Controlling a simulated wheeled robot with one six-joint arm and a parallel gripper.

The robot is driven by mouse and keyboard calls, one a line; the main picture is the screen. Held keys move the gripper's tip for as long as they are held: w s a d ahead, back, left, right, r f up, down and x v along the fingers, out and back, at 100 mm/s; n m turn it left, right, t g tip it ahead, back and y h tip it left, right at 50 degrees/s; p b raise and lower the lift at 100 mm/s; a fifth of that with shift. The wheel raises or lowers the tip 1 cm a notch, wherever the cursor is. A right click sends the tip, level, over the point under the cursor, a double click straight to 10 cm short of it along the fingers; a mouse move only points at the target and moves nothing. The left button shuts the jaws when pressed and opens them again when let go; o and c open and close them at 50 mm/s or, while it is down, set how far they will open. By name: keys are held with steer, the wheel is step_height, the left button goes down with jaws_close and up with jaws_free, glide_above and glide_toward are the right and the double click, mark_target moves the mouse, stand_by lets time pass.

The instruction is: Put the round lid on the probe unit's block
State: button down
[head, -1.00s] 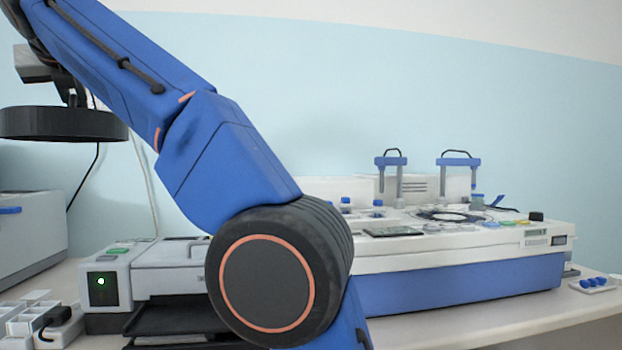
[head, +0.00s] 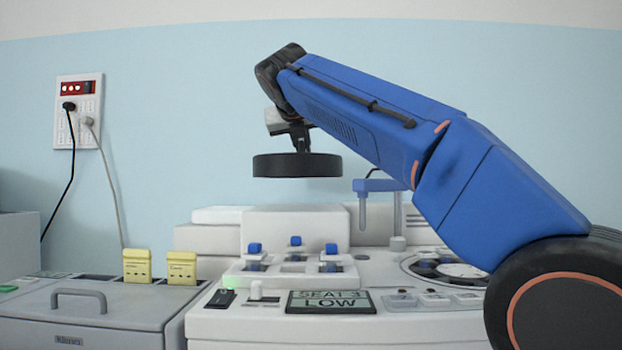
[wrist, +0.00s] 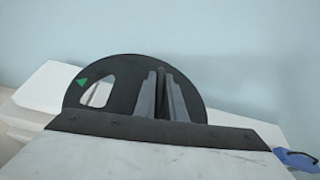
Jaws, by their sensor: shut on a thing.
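The round lid (head: 297,166) is a thick black disc, held level in the air in the head view. My gripper (head: 298,142) is above it and shut on its raised grip. In the wrist view the lid (wrist: 125,100) shows a green triangle and a cut-out window, with the fingers (wrist: 165,95) on its central grip. Below the lid in the head view is a white block with three blue knobs (head: 290,268), apparently the probe unit's block. A clear gap shows between them; how far the lid is in depth I cannot tell.
A display reading "SEAT 3 LOW" (head: 330,302) is in front of the block. A blue-topped probe post (head: 378,186) and a round carousel (head: 450,268) stand right, partly behind my arm. A grey handled unit (head: 80,315) and two yellow pieces (head: 137,266) are left.

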mark_target(298, 159)
steer(key=f, duration=0.3)
steer(key=shift+w+d+f, duration=0.1)
steer(key=shift+d+f, duration=0.15)
steer(key=shift+a+f, duration=0.1)
steer(key=shift+f, duration=1.8)
steer(key=shift+f, duration=0.1)
steer(key=c, duration=1.8)
jaws_free()
steer(key=v, duration=1.2)
steer(key=shift+a, duration=0.1)
